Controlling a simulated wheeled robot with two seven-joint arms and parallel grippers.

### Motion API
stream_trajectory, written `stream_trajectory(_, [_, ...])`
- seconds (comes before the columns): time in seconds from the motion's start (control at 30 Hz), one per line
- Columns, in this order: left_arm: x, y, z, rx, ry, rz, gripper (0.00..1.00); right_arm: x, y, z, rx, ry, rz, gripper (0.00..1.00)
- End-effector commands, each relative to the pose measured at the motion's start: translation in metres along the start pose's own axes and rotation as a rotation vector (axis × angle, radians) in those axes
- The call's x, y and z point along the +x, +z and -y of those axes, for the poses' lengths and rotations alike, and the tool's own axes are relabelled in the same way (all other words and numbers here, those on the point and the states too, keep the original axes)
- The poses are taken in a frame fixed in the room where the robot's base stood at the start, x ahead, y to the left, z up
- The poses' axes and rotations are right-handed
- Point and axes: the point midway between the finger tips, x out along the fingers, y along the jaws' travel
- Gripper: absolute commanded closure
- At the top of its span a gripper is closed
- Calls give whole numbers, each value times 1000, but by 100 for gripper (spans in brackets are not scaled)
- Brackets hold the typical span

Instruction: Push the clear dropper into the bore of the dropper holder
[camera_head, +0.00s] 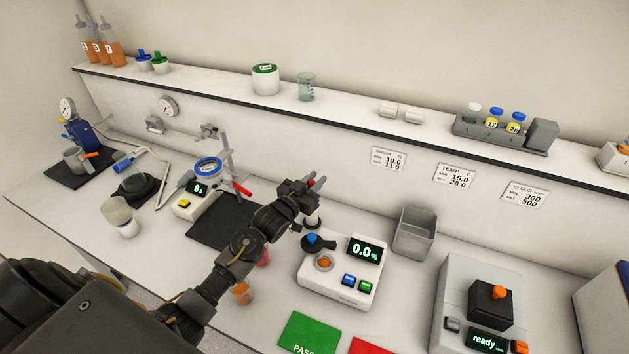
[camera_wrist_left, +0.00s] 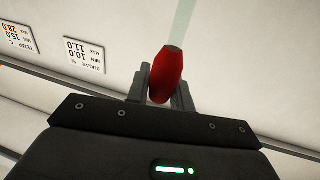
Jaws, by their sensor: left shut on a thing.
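My left gripper (camera_head: 315,184) is shut on the red bulb of the clear dropper (camera_wrist_left: 166,76), above the bench behind the white meter. In the left wrist view the bulb sits between the two fingers, and the dropper's pale clear tube (camera_wrist_left: 184,24) runs up out of the frame. In the head view only a speck of red shows at the fingers. A small pale upright piece (camera_head: 312,222) stands just below the gripper and may be the dropper holder. Its bore is not visible, and I cannot tell whether the tube touches it. My right gripper is not in view.
The white meter (camera_head: 341,280) reading 0.0% stands close below the gripper. A grey open bin (camera_head: 415,233) is to its right. A ring stand (camera_head: 222,160) and black mat (camera_head: 225,222) are left. The wall shelf (camera_head: 350,109) runs behind, above the bench.

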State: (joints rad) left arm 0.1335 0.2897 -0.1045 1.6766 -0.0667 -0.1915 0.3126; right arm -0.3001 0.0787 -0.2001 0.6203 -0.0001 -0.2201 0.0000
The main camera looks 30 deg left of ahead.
Motion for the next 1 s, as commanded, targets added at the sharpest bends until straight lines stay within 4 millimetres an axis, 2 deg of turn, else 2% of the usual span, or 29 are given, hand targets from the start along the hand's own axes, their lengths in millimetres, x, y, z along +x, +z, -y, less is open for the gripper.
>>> stream_trajectory(0.37, [0,1,0,0,0,0,87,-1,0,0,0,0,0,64])
stream_trajectory(1.0, [0,15,0,0,0,0,87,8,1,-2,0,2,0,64])
